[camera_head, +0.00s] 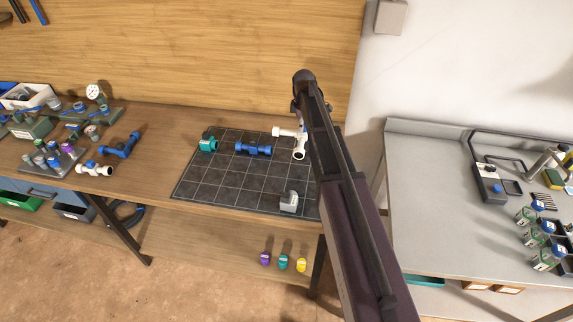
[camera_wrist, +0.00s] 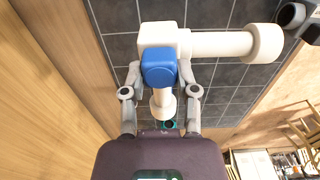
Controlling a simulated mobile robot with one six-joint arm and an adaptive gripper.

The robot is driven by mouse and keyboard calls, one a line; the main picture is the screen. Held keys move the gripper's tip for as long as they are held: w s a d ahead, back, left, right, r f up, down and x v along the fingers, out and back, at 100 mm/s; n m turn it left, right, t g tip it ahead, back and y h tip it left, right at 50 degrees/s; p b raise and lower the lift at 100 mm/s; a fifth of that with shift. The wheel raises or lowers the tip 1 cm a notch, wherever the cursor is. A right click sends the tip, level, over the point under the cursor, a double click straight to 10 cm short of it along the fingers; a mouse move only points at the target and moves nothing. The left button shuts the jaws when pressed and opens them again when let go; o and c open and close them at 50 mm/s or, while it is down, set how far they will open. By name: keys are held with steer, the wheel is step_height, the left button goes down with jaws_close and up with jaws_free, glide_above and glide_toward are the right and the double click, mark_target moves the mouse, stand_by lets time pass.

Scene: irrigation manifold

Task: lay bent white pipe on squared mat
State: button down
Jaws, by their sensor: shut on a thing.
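The bent white pipe (camera_wrist: 215,44) has a long arm with a flanged end, a shorter arm and a blue block at its corner. My gripper (camera_wrist: 161,76) is shut on it near that corner, one finger on each side. In the head view the pipe (camera_head: 299,148) shows just left of my arm, over the right back part of the squared mat (camera_head: 215,188). I cannot tell whether it touches the mat. The mat is dark with pale grid lines. My arm hides my gripper in the head view.
On the mat are a teal fitting (camera_head: 208,144), a blue fitting (camera_head: 253,149) and a pale elbow (camera_head: 289,202) near the front. The mat's middle and front left are clear. More fittings crowd the bench's left. A grey bench (camera_head: 430,190) stands to the right.

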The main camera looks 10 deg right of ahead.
steer(key=shift+f, duration=0.15)
step_height(320, 180, down, 6)
steer(key=b, duration=0.6)
stand_by(0.5)
steer(key=shift+f+b, duration=1.9)
steer(key=shift+b, duration=0.1)
steer(key=shift+f, duration=0.1)
steer(key=shift+c, duration=1.8)
jaws_free()
step_height(320, 180, up, 12)
steer(key=p, duration=1.2)
